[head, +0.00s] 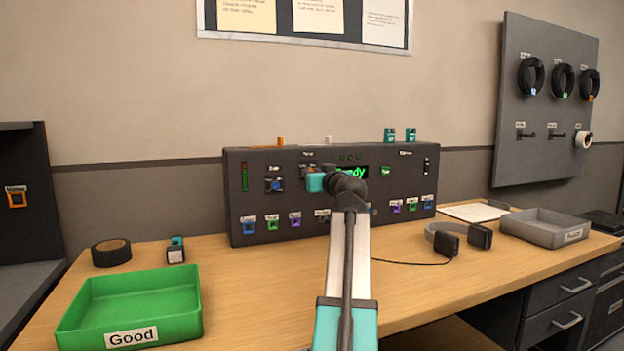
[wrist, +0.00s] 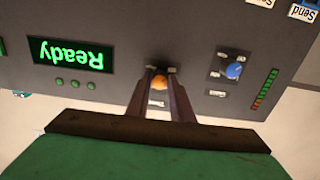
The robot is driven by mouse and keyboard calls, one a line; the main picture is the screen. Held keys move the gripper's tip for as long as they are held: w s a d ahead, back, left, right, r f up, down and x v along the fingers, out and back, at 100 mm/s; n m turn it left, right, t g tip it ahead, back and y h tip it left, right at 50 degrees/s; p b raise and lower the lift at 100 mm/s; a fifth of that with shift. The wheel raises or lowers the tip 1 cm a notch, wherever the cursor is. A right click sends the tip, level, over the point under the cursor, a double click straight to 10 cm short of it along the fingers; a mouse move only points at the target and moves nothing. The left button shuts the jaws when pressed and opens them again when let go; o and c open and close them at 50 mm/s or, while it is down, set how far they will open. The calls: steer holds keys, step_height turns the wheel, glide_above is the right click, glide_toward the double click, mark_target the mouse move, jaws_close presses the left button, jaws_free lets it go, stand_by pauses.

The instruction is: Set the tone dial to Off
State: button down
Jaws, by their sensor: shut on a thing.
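The tone dial seems to be the orange knob (wrist: 159,83) on the dark console (head: 300,205); its label is too small to read surely. My gripper (wrist: 160,88) has its two fingers closed around this knob, one on each side, against the panel face. In the head view my gripper (head: 308,172) reaches the upper middle of the console, and my arm hides most of the knob. The knob's pointer and setting cannot be made out. Small pale labels sit around it, partly covered by the fingers.
A blue dial (wrist: 234,71) sits beside the held knob; a lit screen (wrist: 72,54) reading Ready is on its other side. Several coloured buttons line the console's lower edge. A green tray (head: 130,305), headphones (head: 458,238) and a grey tray (head: 543,226) stand on the desk.

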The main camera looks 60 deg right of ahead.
steer(key=shift+w, duration=0.1)
steer(key=c, duration=1.6)
jaws_free()
steer(key=shift+o, duration=0.2)
steer(key=shift+a, duration=0.1)
steer(key=p+v, duration=0.3)
steer(key=v, duration=1)
steer(key=shift+s+a, duration=0.25)
steer(key=shift+s, duration=0.05)
